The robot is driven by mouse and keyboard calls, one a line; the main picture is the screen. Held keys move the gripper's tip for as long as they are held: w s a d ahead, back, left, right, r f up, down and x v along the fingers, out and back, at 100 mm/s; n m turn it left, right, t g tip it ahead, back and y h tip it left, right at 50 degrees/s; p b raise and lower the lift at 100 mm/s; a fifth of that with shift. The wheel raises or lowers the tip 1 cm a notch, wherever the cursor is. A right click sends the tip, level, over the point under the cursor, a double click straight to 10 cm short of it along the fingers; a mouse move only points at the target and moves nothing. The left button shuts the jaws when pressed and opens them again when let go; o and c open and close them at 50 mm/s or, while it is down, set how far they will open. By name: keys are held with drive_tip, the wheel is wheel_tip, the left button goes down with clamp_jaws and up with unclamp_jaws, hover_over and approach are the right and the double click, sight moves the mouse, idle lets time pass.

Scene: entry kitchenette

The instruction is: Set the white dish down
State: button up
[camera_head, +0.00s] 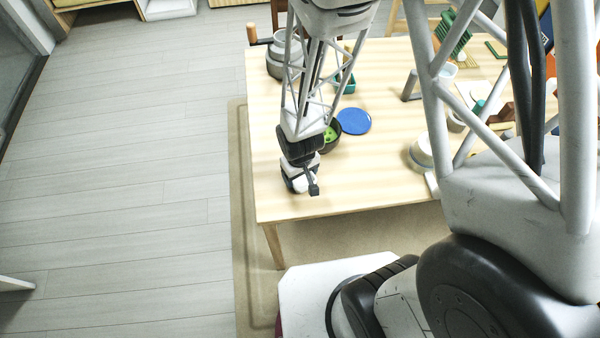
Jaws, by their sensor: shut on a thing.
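My gripper (313,187) is low over the near left part of the light wooden table (350,195), pointing down. It is shut on a small white thing (298,183), which appears to be the white dish. The dark wrist and fingers hide much of it. I cannot tell whether its underside touches the table top.
A blue disc (354,121) and a dark bowl with green contents (331,135) are just behind my gripper. A pale round container (421,153) stands to the right. Several other items crowd the back and right. Bare table lies right of my gripper; the front edge is close.

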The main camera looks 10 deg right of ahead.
drive_tip(key=shift+f, duration=0.15)
drive_tip(key=o, duration=1.1)
wheel_tip(320, 180, up, 12)
idle(0.6)
idle(0.5)
